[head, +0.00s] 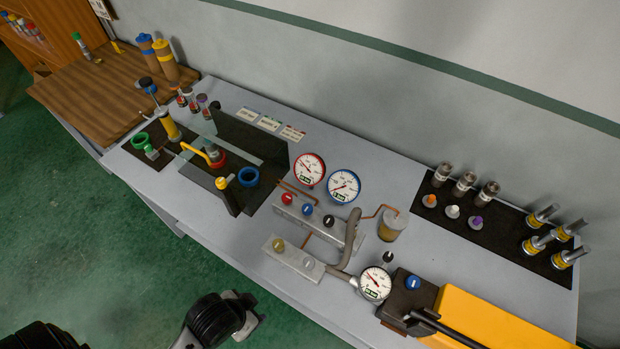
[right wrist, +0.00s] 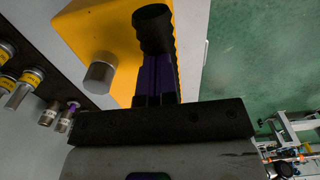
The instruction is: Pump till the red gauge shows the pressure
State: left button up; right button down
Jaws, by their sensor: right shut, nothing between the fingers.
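The red-rimmed gauge (head: 309,170) stands upright on the bench; its needle is too small to read exactly. A blue-rimmed gauge (head: 344,186) is beside it, and a white-faced gauge (head: 375,284) is nearer the front. The yellow pump (head: 490,322) lies at the front right, with a black lever (head: 448,327) along it. The right wrist view also shows the yellow pump body (right wrist: 100,35). My right gripper (right wrist: 157,88) is shut and empty over the pump. A black ribbed, round-ended part (right wrist: 153,28) shows by its fingers; I cannot tell whether they touch.
A valve block (head: 315,217) with red, black and blue knobs sits below the gauges. A second block (head: 293,257) has a yellow knob. A dark mat (head: 485,230) with metal cylinders lies at the right. A dark upright plate (head: 250,137) stands left of the gauges.

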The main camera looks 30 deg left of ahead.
jog(key=shift+s+d+f, duration=0.1)
jog(key=shift+f, duration=0.15)
jog(key=shift+r, duration=0.15)
jog(key=r+p, duration=0.4)
jog(key=a+r+p, duration=0.1)
jog(key=r+p, duration=0.1)
jog(key=r, duration=0.1)
notch_tip(320, 180, up, 8)
jog(key=a+p, duration=0.2)
jog(key=p, duration=0.4)
jog(key=shift+r+p, duration=0.2)
jog(key=shift+p, duration=0.2)
jog(key=shift+a, duration=0.15)
jog(key=shift+f, duration=0.1)
